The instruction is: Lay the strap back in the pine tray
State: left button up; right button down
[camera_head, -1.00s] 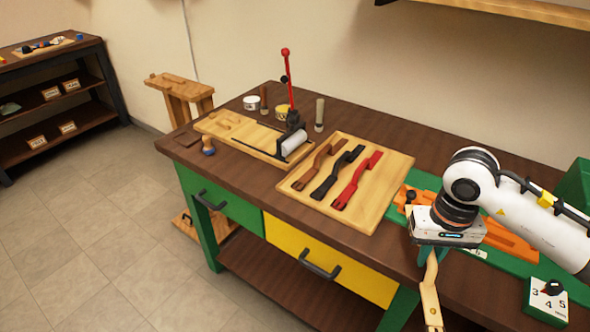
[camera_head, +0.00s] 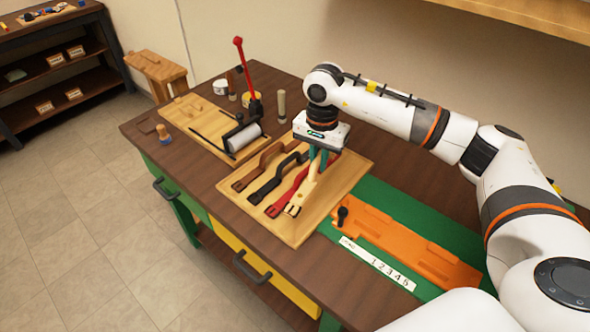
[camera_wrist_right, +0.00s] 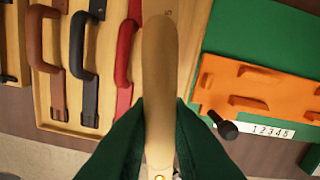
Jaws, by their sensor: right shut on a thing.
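My right gripper (camera_head: 322,160) is shut on a cream strap (camera_head: 305,192). In the head view it holds the strap over the right part of the pine tray (camera_head: 346,180), beside the red strap. In the right wrist view the cream strap (camera_wrist_right: 160,70) runs upright between the green fingertips (camera_wrist_right: 160,125). Whether it touches the tray floor I cannot tell. Brown (camera_head: 252,174), black (camera_head: 268,186) and red (camera_head: 278,203) straps lie side by side in the tray. My left gripper is not in view.
Right of the tray is a green mat (camera_head: 375,200) with an orange jig (camera_head: 410,243) and a numbered strip (camera_head: 378,262). Left of it stands a board with a roller (camera_head: 243,137) and a red-handled lever (camera_head: 241,60). The bench front edge lies near the tray.

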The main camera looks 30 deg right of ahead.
jog(key=shift+w+d+f+m+p, duration=0.15)
jog(key=shift+w+d+f+m, duration=0.1)
jog(key=shift+d+m, duration=0.3)
jog(key=shift+w+d+f+m+p, duration=0.1)
jog(key=shift+w+d+m+p, duration=0.1)
jog(key=shift+d+m, duration=0.35)
jog(key=p, duration=0.1)
send_over(321, 194)
notch_tip(321, 194, down, 5)
jog(key=shift+a+f, duration=0.1)
jog(key=shift+f, duration=0.05)
notch_tip(321, 194, down, 4)
jog(key=shift+s+r+p, duration=0.1)
jog(key=shift+r+p, duration=0.1)
jog(key=shift+p, duration=0.45)
jog(key=shift+f, duration=0.3)
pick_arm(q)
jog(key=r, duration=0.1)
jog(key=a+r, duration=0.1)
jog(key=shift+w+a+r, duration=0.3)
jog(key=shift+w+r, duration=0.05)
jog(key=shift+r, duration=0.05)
pick_arm(e)
jog(key=c, duration=1.4)
grip_release()
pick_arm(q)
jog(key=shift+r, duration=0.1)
